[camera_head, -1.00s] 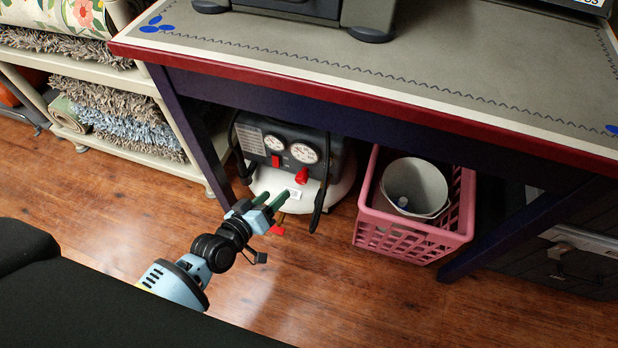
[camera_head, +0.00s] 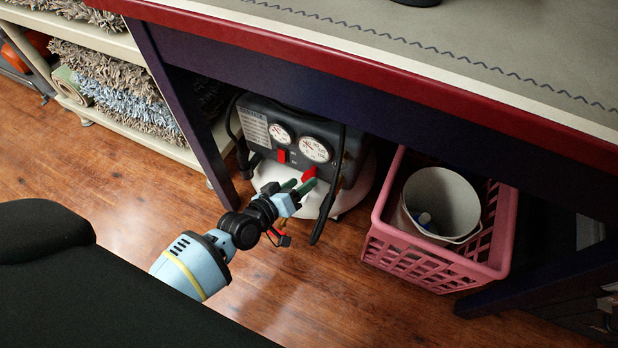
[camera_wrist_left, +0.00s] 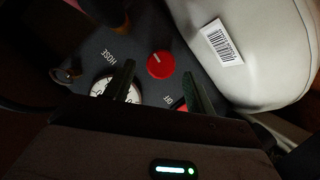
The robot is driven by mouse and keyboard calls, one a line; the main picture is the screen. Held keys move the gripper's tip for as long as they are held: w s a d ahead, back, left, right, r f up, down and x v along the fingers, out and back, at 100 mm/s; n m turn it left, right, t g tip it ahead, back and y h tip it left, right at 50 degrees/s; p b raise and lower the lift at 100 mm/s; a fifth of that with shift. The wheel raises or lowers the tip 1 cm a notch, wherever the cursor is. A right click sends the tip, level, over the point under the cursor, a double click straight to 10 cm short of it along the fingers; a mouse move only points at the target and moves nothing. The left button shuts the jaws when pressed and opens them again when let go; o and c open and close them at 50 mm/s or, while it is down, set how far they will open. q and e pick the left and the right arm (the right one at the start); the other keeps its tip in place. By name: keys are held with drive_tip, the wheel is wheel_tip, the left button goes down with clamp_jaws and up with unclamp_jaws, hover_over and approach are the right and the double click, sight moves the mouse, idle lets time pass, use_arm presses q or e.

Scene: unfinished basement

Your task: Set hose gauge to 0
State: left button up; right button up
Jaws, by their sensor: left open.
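The compressor (camera_head: 262,125) stands under the table, with a dark panel and a white tank. Its panel has a smaller left gauge (camera_head: 280,133), a larger right gauge (camera_head: 315,149), a red switch (camera_head: 281,156) and a red knob (camera_head: 309,174). My left gripper (camera_head: 298,186) is open in front of the knob, its green fingertips close to it. In the left wrist view, the red knob (camera_wrist_left: 160,65) shows between the open fingers, beside a "HOSE" label. A white gauge (camera_wrist_left: 104,88) is partly hidden by one finger. Contact with the knob cannot be told. My right gripper is out of view.
The table edge (camera_head: 400,80) overhangs the compressor, and a table leg (camera_head: 185,100) stands to its left. A pink crate (camera_head: 430,262) holding a white bucket (camera_head: 445,195) is at the right. A black hose (camera_head: 328,200) hangs before the panel. A rug shelf (camera_head: 150,137) stands left.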

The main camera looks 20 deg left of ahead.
sight(305, 180)
use_arm(q)
drive_tip(key=b+x, duration=0.1)
drive_tip(key=x, duration=0.2)
drive_tip(key=shift+w+f, duration=0.15)
drive_tip(key=shift+w+d, duration=0.15)
drive_tip(key=shift+w, duration=0.15)
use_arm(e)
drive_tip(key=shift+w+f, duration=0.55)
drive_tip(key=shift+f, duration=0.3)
use_arm(q)
drive_tip(key=shift+c, duration=0.3)
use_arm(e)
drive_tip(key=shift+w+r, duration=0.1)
